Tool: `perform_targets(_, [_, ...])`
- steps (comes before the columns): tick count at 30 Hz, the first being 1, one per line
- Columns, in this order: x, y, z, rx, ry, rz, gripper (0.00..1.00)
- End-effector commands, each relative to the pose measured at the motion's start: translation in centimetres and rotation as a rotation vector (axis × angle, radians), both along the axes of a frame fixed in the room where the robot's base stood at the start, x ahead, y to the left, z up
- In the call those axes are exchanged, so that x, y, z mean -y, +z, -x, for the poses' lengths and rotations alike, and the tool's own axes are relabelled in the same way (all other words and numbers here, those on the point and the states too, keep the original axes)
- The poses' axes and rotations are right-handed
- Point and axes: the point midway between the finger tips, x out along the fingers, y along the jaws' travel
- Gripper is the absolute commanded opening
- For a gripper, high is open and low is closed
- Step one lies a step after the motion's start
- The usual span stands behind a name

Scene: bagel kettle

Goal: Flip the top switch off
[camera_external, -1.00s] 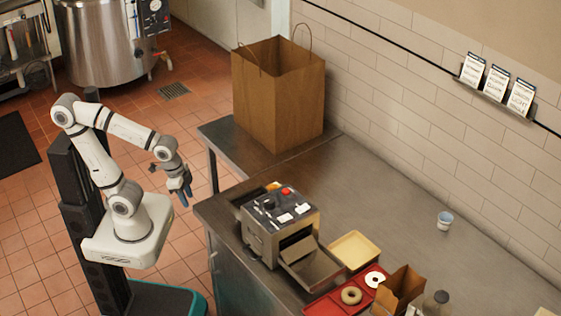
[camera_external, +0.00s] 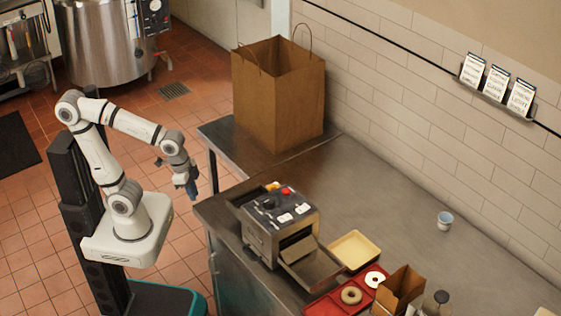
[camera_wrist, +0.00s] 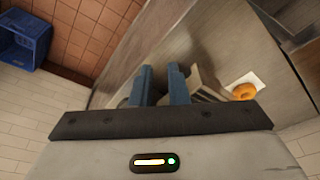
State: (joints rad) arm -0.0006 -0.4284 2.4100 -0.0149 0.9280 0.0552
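A metal machine (camera_external: 262,235) stands near the left edge of the counter. Its dark top panel carries a red button (camera_external: 286,191), white labels and small switches. The switches are too small to tell which position each is in. My gripper (camera_external: 192,191) hangs pointing down, left of the machine and apart from it, by the counter's edge. In the wrist view, my gripper's two blue fingers (camera_wrist: 161,68) are parted by a narrow gap with nothing held between them. A pale part of the machine (camera_wrist: 207,85) shows just right of the fingers, partly hidden by them.
A large paper bag (camera_external: 278,95) stands behind the machine. A cream tray (camera_external: 353,250) and a red tray (camera_external: 322,303) with bagels lie to its right. The counter (camera_external: 385,190) is mostly clear beyond the machine.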

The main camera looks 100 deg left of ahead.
Motion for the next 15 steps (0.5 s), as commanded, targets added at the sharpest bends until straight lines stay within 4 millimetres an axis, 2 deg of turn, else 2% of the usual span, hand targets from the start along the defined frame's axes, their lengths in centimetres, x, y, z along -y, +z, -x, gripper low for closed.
perform_targets(1, [0.1, 1.6, -1.7, 0.000, -0.023, 0.000, 0.10])
perform_targets(5, [0.3, 5.5, -6.5, 0.002, -0.108, -0.002, 0.00])
perform_targets(9, [0.5, 9.3, -12.1, 0.006, -0.212, -0.004, 0.00])
perform_targets(15, [0.8, 13.5, -19.8, 0.017, -0.364, -0.007, 0.00])
